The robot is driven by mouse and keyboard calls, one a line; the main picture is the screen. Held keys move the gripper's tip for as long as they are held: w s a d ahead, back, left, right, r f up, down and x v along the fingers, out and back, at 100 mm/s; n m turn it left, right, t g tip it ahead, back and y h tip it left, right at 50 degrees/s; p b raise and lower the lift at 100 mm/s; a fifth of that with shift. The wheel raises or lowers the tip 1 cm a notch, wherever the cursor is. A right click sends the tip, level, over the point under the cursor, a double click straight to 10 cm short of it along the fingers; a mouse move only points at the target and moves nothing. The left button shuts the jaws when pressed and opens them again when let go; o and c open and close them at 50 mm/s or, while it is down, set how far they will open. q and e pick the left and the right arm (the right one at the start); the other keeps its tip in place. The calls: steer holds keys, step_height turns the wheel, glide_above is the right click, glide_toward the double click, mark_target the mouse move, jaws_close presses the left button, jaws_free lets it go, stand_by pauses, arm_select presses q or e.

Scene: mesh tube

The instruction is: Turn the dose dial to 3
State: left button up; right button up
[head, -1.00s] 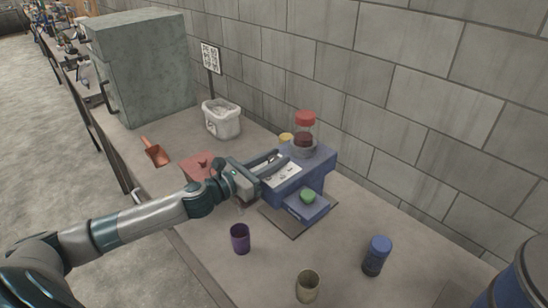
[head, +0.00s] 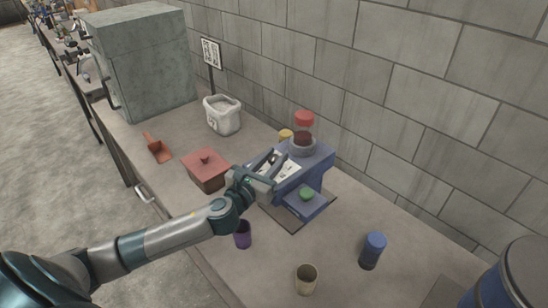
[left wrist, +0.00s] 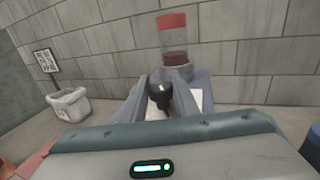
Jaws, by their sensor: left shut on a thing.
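A blue machine (head: 318,172) with a clear, red-lidded hopper (head: 303,128) stands on a mat on the bench. Its top has a pale marked panel (head: 287,172). My left gripper (head: 272,160) is over the panel, its fingers on either side of a black round knob, taken as the dose dial (left wrist: 160,90), and shut on it. The left gripper (left wrist: 165,84) also shows in the left wrist view, with the knob between its fingers. The panel's marks are too small to read, and the fingers partly hide it. My right gripper is not in view.
A green-topped part (head: 307,194) sits on the machine's low front. A red lidded box (head: 206,172) is left of my gripper. A purple cup (head: 243,236), beige cup (head: 306,279) and blue jar (head: 372,250) stand in front. A white bin (head: 222,115) stands behind.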

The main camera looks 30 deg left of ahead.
arm_select(q)
steer(key=o, duration=1.1)
steer(key=shift+c, duration=0.2)
steer(key=shift+s+f, duration=0.1)
steer(key=shift+s, duration=0.4)
steer(key=s+b, duration=0.6)
steer(key=s, duration=1)
steer(key=shift+s+a, duration=0.15)
steer(key=shift+a, duration=0.2)
